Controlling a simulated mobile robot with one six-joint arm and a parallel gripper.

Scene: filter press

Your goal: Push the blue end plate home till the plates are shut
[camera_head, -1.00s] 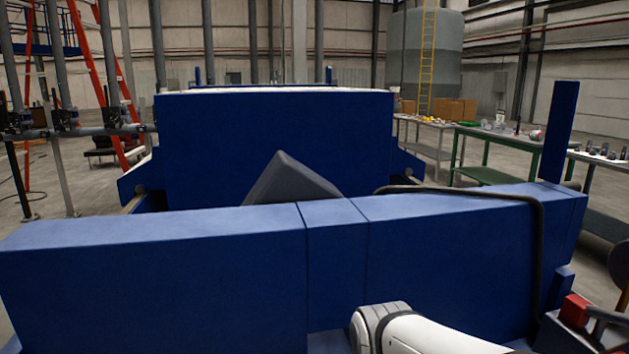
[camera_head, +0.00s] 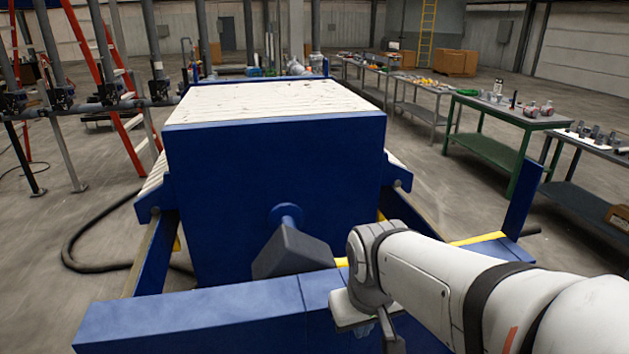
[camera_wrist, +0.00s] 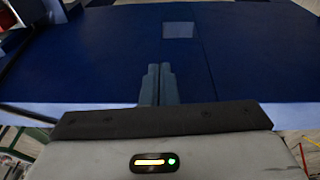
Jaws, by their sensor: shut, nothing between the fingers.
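The blue end plate (camera_head: 270,190) stands upright in the middle of the head view, against the near end of the stack of white plates (camera_head: 265,98). A dark grey block (camera_head: 290,252) sits in front of its face, by a round blue boss (camera_head: 286,215). My gripper shows in the wrist view (camera_wrist: 158,84), its two grey fingers shut together and empty. A blue surface with seam lines and a pale square fills the view beyond them; it looks like the front crossbeam (camera_wrist: 80,55). Contact cannot be told. In the head view the fingers are not clearly visible.
The blue front crossbeam (camera_head: 200,318) lies across the near side, with my arm over its right part. Side rails (camera_head: 153,255) flank the end plate. A black hose (camera_head: 75,245) lies on the floor at left. A green table (camera_head: 490,150) stands at right.

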